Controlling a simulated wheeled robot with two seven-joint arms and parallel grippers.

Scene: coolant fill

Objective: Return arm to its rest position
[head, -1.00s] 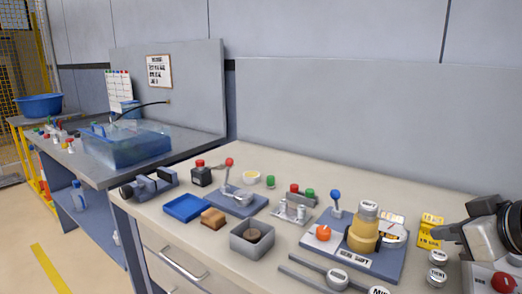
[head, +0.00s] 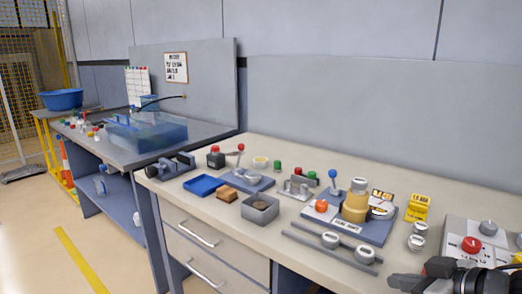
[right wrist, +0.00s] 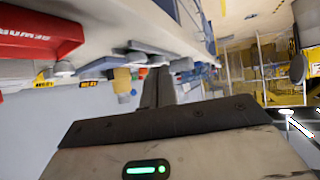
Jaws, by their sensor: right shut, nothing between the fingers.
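My right gripper (head: 400,281) is low at the right edge of the head view, in front of the bench. Its dark fingers also show in the right wrist view (right wrist: 158,88), pressed together with nothing between them. It touches nothing that I can see. My left gripper is in neither view. The beige workbench (head: 185,213) carries a grey-blue fixture plate (head: 376,232) with a yellow and beige cylinder (head: 356,205), a blue-knobbed lever (head: 332,175) and an orange knob (head: 321,205).
A grey control box (head: 455,224) with a red button stands at the right. A grey open box (head: 260,210), a blue tray (head: 203,186) and a clear blue tank (head: 145,133) stand further left. A red bin (right wrist: 40,30) shows in the right wrist view. Floor in front is clear.

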